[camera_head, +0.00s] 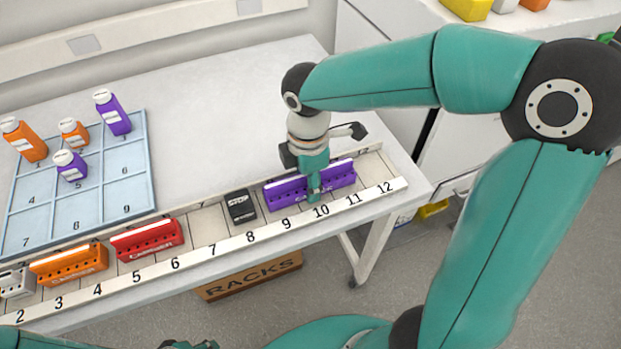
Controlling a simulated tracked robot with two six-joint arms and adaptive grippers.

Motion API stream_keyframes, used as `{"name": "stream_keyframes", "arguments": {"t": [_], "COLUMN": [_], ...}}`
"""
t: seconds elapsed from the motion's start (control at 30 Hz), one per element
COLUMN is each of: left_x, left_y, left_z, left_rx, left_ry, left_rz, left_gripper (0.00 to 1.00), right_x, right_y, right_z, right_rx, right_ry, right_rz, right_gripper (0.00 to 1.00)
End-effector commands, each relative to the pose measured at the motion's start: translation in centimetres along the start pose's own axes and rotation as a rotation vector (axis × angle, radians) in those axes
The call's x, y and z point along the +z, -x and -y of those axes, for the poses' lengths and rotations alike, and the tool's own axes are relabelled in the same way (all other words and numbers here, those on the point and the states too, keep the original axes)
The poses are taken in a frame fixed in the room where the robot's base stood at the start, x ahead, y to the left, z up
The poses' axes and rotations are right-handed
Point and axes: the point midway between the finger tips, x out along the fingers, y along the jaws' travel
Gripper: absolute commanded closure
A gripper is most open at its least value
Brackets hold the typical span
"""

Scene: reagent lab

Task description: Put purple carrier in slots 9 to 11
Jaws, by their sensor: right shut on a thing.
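The purple carrier (285,195) stands in the numbered rail (390,186) at the front of the table, behind the labels 9, 10 and 11. It looks upright and low in the rail; I cannot tell whether it is fully seated. My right gripper (314,188) comes down from above and is shut on the middle of the purple carrier, hiding part of its front. At the bottom left edge, only a small dark part of my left gripper (190,345) shows, and its fingers are out of frame.
A black STOP block (240,206) sits at slot 8, just left of the purple carrier. A red carrier (147,240), an orange carrier (69,265) and a grey carrier (15,284) stand further left. A blue grid tray (148,185) holds several bottles. Slot 12 looks empty.

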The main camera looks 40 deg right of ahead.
Motion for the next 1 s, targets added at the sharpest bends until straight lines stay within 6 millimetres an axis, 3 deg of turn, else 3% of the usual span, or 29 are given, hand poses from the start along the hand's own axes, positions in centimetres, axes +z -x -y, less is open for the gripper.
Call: {"name": "stream_keyframes", "arguments": {"t": [0.03,0.07,0.1,0.57,1.0], "left_x": [0.0,0.0,0.0,0.0,0.0], "left_y": [-0.2,-0.2,-0.1,0.1,0.8], "left_z": [0.1,0.1,0.0,-0.1,-0.3], "left_rx": [0.0,0.0,0.0,0.0,0.0], "left_ry": [0.0,0.0,0.0,0.0,0.0], "left_rz": [0.0,0.0,0.0,0.0,0.0], "left_gripper": [0.6,0.6,0.6,0.6,0.6], "right_x": [0.0,0.0,0.0,0.0,0.0], "right_y": [-0.3,-0.2,-0.2,0.8,8.9], "right_z": [0.0,0.0,0.0,-0.1,-0.1], "right_rx": [0.0,0.0,0.0,0.003,0.004], "right_ry": [0.0,0.0,0.0,-0.001,-0.002], "right_rz": [0.0,0.0,0.0,0.0,-0.002], "right_gripper": [1.0,0.54,0.47,0.46,0.46]}}
